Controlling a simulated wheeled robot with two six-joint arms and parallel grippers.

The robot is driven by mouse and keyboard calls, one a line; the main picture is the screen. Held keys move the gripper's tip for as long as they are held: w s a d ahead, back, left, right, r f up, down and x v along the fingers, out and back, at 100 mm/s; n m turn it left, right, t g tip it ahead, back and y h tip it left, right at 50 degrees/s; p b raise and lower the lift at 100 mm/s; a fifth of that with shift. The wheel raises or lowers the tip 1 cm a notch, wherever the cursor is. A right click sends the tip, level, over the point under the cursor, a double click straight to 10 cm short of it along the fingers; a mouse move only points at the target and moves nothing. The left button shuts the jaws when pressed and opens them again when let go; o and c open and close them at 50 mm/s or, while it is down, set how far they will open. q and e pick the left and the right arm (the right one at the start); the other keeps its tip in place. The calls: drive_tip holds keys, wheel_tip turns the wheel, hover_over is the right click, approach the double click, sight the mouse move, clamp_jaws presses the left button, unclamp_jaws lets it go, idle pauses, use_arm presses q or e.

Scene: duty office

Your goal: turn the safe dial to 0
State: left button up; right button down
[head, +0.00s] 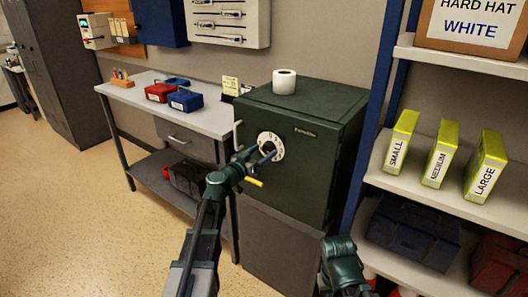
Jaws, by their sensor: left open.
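The dark green safe (320,160) stands on a grey base, right of the workbench. Its round white dial (278,140) with dark marks is on the front door. My left gripper (265,154) reaches up from below with its jaws open at the dial, covering part of its left and lower face. I cannot tell whether the fingers touch the dial. The number the dial is set to is too small to read. Of my right arm, only a dark green link shows at the bottom; its gripper is out of view.
A white paper roll (284,82) stands on the safe. Left is a bench (215,121) with a red box (159,92) and a blue box (186,101). Right, close by, shelves (372,166) hold yellow boxes (438,155). Floor is clear at left.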

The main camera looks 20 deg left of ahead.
use_arm(q)
drive_tip(key=shift+w+d, duration=0.2)
drive_tip(key=shift+w, duration=0.25)
clamp_jaws()
